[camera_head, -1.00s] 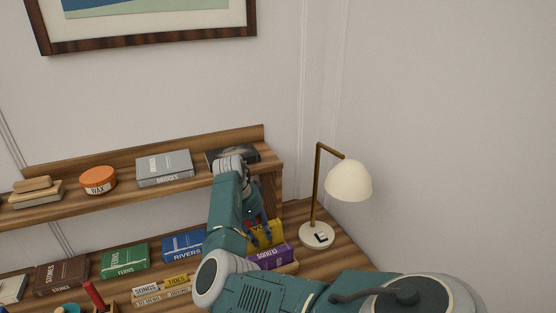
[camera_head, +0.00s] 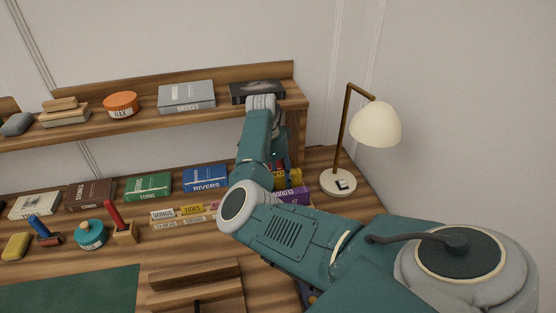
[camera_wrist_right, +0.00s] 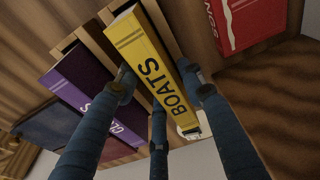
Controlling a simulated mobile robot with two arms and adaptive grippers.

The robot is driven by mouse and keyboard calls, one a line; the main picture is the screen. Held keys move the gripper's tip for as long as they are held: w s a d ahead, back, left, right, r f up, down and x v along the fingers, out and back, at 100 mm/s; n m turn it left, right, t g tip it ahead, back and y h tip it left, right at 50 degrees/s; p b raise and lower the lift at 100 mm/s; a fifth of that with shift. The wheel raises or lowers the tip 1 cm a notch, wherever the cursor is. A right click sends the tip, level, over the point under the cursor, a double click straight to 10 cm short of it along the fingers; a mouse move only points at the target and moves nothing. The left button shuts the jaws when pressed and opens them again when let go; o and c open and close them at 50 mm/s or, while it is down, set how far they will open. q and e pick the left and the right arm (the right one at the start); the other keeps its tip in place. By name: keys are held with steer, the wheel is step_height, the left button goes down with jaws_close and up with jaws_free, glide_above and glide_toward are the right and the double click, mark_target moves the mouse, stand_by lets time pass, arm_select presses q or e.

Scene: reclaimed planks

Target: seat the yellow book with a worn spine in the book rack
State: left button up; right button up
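The yellow book, lettered BOATS (camera_wrist_right: 155,75), stands beside a purple book (camera_wrist_right: 80,90) among the wooden dividers of a rack (camera_wrist_right: 95,42) in the right wrist view. My right gripper (camera_wrist_right: 160,92) has its blue fingers against both sides of the yellow book. In the head view only a small part of the yellow book (camera_head: 293,178) shows, because my right arm hides most of it and the gripper. How deep the book sits in its slot is hidden. I cannot make out spine wear. My left gripper is not in view.
A lamp (camera_head: 375,125) stands right of the rack. A shelf (camera_head: 150,120) with a grey book (camera_head: 187,96) runs above. A red book (camera_wrist_right: 250,22) is close by.

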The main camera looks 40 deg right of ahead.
steer(key=shift+o, duration=0.2)
steer(key=shift+r, duration=0.3)
arm_select(q)
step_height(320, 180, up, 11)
steer(key=p, duration=1.1)
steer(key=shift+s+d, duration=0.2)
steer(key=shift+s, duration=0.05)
arm_select(e)
step_height(320, 180, up, 12)
steer(key=a, duration=0.1)
steer(key=shift+w+a+f, duration=0.2)
steer(key=shift+w+a, duration=0.15)
steer(key=shift+w, duration=0.1)
